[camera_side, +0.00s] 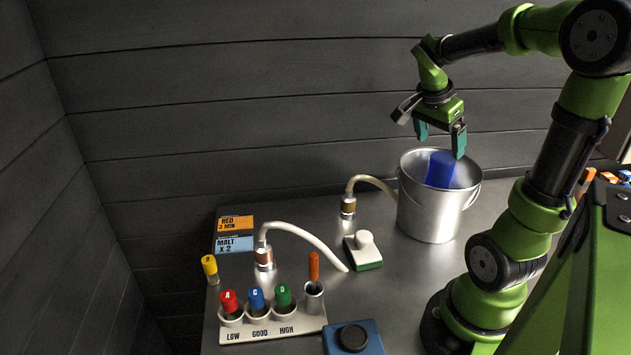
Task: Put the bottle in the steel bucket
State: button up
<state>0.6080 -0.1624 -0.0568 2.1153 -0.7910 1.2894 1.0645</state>
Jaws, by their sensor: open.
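The steel bucket (428,217) stands upright at the back right of the metal table. A blue object (440,169), which looks like the bottle, is inside the bucket with its upper part showing at the rim. Its lower part is hidden by the bucket wall. My gripper (440,150) is above the bucket, its teal fingers apart and pointing down, with nothing between them. The fingertips are just above the blue object; I cannot tell the exact gap.
A rack (275,333) with capped tubes stands at the front left, a yellow-capped tube (210,268) beside it. Hoses (310,238) curve over the table. A white-topped green block (364,252) sits left of the bucket. A blue block (368,343) is at the front.

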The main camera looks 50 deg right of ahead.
jog(key=w+a+n+t+y, duration=0.1)
jog(key=a+n+t+y, duration=0.1)
jog(key=a+n, duration=0.4)
jog(key=w+a+r+n+t+y, duration=0.1)
jog(key=a+n, duration=0.5)
jog(key=a, duration=0.6)
jog(key=w+a+r+n+t+y, duration=0.1)
jog(key=w+a+n+t+y, duration=0.1)
jog(key=a+n+t, duration=0.3)
jog(key=a+y, duration=0.1)
jog(key=a, duration=0.3)
jog(key=shift+w+a+r+n+t, duration=0.15)
jog(key=shift+w+a+n+t, duration=0.15)
jog(key=shift+a+n, duration=0.1)
